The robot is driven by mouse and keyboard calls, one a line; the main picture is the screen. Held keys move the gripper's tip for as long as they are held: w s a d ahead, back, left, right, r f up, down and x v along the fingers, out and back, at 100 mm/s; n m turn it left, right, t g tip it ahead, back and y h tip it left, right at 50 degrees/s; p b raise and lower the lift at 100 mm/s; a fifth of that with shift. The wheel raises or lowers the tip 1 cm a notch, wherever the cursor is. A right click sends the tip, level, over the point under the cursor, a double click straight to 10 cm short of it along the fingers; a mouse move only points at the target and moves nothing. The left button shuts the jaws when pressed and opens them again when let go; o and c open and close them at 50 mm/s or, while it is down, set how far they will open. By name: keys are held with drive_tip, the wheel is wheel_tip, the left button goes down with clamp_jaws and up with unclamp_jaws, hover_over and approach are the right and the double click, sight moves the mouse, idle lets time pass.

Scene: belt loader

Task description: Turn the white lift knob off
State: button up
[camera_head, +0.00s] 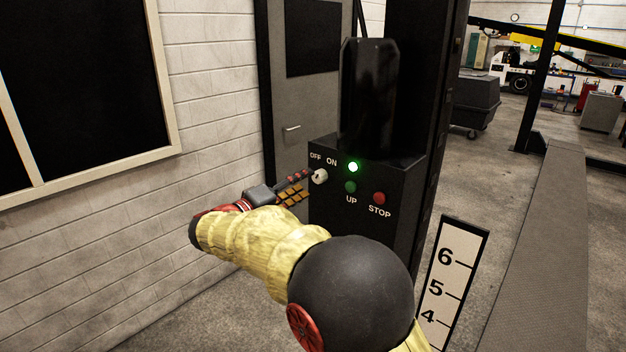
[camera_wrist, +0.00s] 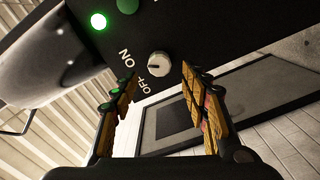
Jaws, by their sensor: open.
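The white lift knob (camera_head: 320,176) is on the front of a black control box (camera_head: 335,215), below the OFF and ON labels. A green lamp (camera_head: 353,167) to its right is lit. In the wrist view the knob (camera_wrist: 158,64) is round with a dark pointer line; which label it points to I cannot tell for sure. My gripper (camera_head: 305,184) is just left of the knob in the head view. In the wrist view my gripper (camera_wrist: 160,88) has its fingers spread wide, with the knob beyond the tips and between them. Nothing is held.
A green UP button (camera_head: 350,187) and a red STOP button (camera_head: 379,198) sit close to the right of the knob. A white brick wall (camera_head: 215,110) and a grey door (camera_head: 300,110) stand left and behind. A height scale (camera_head: 452,280) stands at the right.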

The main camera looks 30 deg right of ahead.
sight(315, 179)
drive_tip(key=shift+b+x, duration=0.35)
drive_tip(key=shift+x, duration=2.25)
drive_tip(key=shift+s, duration=0.1)
drive_tip(key=c, duration=0.3)
drive_tip(key=c, duration=0.8)
drive_tip(key=shift+c, duration=0.3)
drive_tip(key=shift+n, duration=0.3)
drive_tip(key=n+p, duration=0.4)
drive_tip(key=n, duration=0.1)
drive_tip(key=shift+n+p, duration=0.3)
drive_tip(key=n+p, duration=0.3)
drive_tip(key=shift+f+n+p, duration=0.15)
drive_tip(key=shift+n+p, duration=0.85)
drive_tip(key=shift+n, duration=0.3)
drive_tip(key=shift+f, duration=0.1)
